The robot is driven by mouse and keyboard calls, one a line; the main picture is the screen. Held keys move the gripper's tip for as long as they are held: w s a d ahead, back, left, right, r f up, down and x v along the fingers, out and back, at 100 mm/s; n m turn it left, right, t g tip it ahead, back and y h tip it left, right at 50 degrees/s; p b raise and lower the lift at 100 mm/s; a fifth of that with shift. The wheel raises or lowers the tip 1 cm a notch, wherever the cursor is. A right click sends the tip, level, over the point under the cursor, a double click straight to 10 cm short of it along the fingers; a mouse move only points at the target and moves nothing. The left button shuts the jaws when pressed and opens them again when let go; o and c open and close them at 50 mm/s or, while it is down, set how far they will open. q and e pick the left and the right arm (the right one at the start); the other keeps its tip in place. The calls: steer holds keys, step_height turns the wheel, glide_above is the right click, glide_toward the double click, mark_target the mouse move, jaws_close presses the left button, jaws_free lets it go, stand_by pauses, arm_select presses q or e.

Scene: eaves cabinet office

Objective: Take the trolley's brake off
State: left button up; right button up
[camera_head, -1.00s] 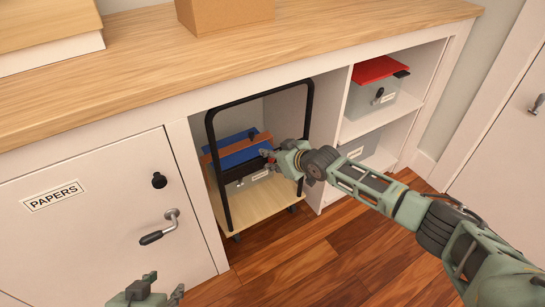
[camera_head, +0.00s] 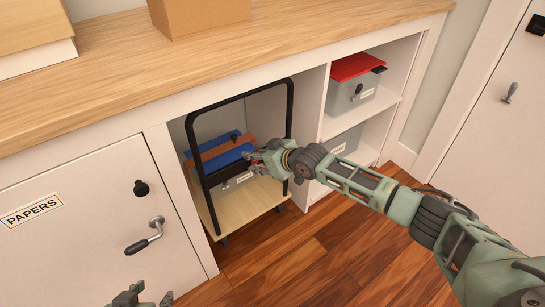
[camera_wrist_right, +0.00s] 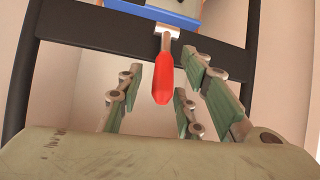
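The trolley (camera_head: 236,208) stands in an open bay under the counter, with a black hoop frame and pale wooden deck. In the right wrist view, a red lever (camera_wrist_right: 163,80) hangs down from a metal bracket on the trolley's black crossbar (camera_wrist_right: 95,25). My right gripper (camera_head: 254,157) is at the front of the trolley. Its fingers (camera_wrist_right: 163,90) are spread on either side of the red lever, with gaps showing. In the head view the lever is hidden or too small to tell. My left gripper (camera_head: 148,294) is empty, partly cut off at the bottom edge, its fingers apart.
A blue and brown load (camera_head: 222,150) lies on the trolley above a labelled grey box. The PAPERS door (camera_head: 90,220) with its crank handle (camera_head: 148,238) is at left. Shelves with a grey box (camera_head: 352,95) and red folder (camera_head: 357,66) are at right. The wooden floor in front is clear.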

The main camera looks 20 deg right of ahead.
steer(key=v, duration=1)
steer(key=shift+r, duration=0.2)
steer(key=shift+s, duration=0.1)
